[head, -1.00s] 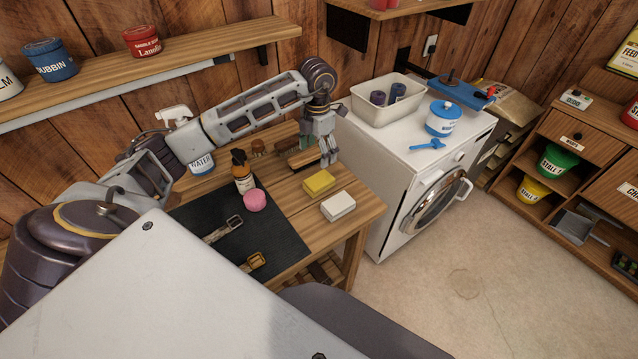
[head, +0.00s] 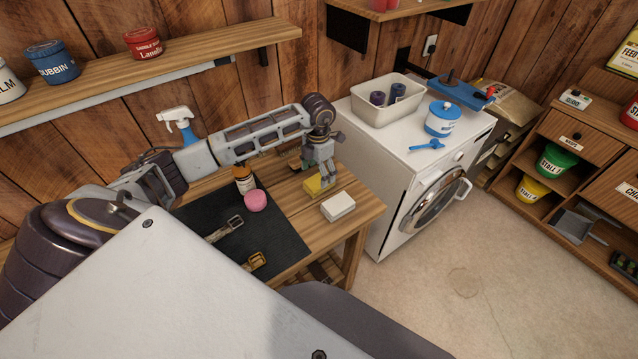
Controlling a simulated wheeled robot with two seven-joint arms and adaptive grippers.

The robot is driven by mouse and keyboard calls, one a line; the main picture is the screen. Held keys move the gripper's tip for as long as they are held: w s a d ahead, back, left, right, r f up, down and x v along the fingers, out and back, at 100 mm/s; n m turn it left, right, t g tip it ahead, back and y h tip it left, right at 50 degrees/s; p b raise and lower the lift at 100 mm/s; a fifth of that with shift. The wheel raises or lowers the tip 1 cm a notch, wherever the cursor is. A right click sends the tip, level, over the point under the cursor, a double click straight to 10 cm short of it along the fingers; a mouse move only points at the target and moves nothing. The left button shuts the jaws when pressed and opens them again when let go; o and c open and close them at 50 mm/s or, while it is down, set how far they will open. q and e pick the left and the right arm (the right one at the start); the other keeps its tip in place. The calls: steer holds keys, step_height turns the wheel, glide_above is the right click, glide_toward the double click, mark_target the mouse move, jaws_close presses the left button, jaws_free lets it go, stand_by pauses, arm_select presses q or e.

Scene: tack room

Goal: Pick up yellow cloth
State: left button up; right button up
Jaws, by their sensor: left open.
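The yellow cloth (head: 314,188), a small folded block shape, lies on the wooden table near its right end. My left gripper (head: 326,182) points down right over the cloth's far right part, and its fingers hide some of it. The gripper is open. Whether the fingers touch the cloth or straddle it, I cannot tell. My right gripper is not in view.
A white block (head: 338,206) lies just right of the cloth. A white washing machine (head: 395,190) stands right of the table.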

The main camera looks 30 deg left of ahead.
mark_target(319, 180)
arm_select(q)
steer(key=shift+f, duration=0.15)
steer(key=shift+w+f+p, duration=0.15)
steer(key=shift+f+p, duration=0.2)
steer(key=shift+f, duration=0.9)
steer(key=shift+w+f+p, duration=0.15)
steer(key=shift+f+p, duration=0.15)
steer(key=shift+f, duration=0.9)
steer(key=c, duration=1)
